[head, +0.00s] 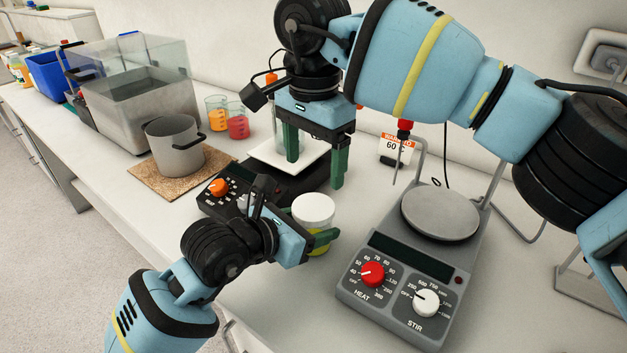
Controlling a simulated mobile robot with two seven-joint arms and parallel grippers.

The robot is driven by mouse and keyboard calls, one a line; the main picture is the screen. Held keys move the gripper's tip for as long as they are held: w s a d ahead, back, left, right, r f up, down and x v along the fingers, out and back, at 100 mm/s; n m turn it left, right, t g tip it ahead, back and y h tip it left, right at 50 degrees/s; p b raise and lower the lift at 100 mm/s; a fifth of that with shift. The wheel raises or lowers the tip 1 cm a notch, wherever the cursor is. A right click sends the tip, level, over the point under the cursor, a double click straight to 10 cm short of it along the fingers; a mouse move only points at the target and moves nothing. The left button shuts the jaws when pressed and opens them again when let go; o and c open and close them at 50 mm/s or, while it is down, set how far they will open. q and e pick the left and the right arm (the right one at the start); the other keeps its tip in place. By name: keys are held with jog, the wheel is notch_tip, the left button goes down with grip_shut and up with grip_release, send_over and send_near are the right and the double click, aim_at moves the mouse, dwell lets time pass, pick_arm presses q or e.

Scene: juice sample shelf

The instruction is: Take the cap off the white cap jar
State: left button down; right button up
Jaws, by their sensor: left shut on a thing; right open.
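The white cap jar (319,247) stands on the bench, left of the hot plate, with yellow contents showing low in it. Its white cap (313,208) sits on top. My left gripper (326,238) is shut on the jar's body just below the cap, coming in from the lower left. My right gripper (315,163) is open, pointing down above and behind the jar, with its green fingers apart over the balance area. It is not touching the cap. The far side of the jar is hidden.
The hot plate stirrer (408,257) stands close on the right.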

jog(key=m, duration=1)
jog(key=shift+m, duration=0.4)
jog(key=m, duration=0.4)
jog(key=shift+m, duration=0.3)
jog(key=m, duration=1.6)
jog(key=shift+m, duration=0.4)
jog(key=m, duration=1.1)
jog(key=shift+f, duration=0.1)
